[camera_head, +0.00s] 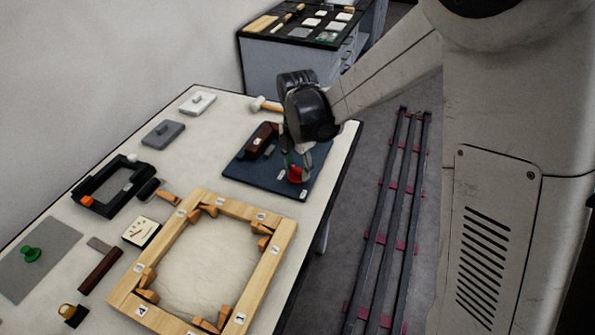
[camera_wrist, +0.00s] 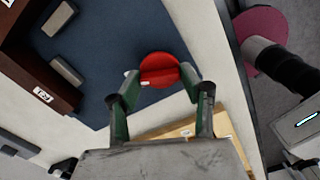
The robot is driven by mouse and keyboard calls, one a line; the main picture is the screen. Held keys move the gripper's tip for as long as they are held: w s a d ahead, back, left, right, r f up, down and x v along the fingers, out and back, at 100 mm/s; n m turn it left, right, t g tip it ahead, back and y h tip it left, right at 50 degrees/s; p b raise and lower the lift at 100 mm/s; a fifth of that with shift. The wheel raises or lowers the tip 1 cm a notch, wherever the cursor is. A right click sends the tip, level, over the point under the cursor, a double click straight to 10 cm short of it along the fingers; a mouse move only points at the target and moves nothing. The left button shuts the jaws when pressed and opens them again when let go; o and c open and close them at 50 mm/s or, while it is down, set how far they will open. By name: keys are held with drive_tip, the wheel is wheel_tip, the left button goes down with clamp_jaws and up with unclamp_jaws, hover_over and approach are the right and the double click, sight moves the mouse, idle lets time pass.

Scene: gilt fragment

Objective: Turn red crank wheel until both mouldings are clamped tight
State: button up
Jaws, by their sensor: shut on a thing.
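The red crank wheel (camera_head: 295,174) is at the right part of a dark blue mat (camera_head: 250,175) on the table. In the wrist view the wheel (camera_wrist: 163,64) is a red disc with a raised bar across it. My gripper (camera_head: 299,162) points down over the wheel. In the wrist view its green-sided fingers (camera_wrist: 160,80) are shut on the wheel, one at each side. A dark brown piece (camera_head: 262,138) lies on the mat to the left; in the wrist view it has a white label (camera_wrist: 42,95). I cannot tell whether this is a moulding, or whether anything is clamped.
A wooden frame (camera_head: 192,207) with several wedges lies at the front. A mallet (camera_head: 268,105) lies behind the mat. A black frame (camera_head: 98,206) and small tools lie to the left. Two grey blocks (camera_wrist: 65,70) show near the brown piece. Floor rails (camera_head: 385,220) run beside the table.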

drive_tip(key=m+b, duration=0.2)
drive_tip(key=m, duration=0.3)
drive_tip(key=shift+f+m+b, duration=0.1)
drive_tip(key=shift+m+b, duration=0.2)
drive_tip(key=m+b, duration=0.2)
drive_tip(key=m, duration=0.3)
drive_tip(key=m+b, duration=0.1)
drive_tip(key=m, duration=0.5)
drive_tip(key=m+b, duration=0.1)
drive_tip(key=m, duration=0.4)
drive_tip(key=m+b, duration=0.1)
drive_tip(key=m, duration=0.4)
drive_tip(key=shift+m, duration=0.4)
drive_tip(key=m, duration=0.5)
drive_tip(key=shift+b, duration=0.3)
drive_tip(key=m, duration=0.5)
drive_tip(key=shift+m, duration=0.4)
drive_tip(key=m, duration=0.5)
drive_tip(key=shift+m+b, duration=0.3)
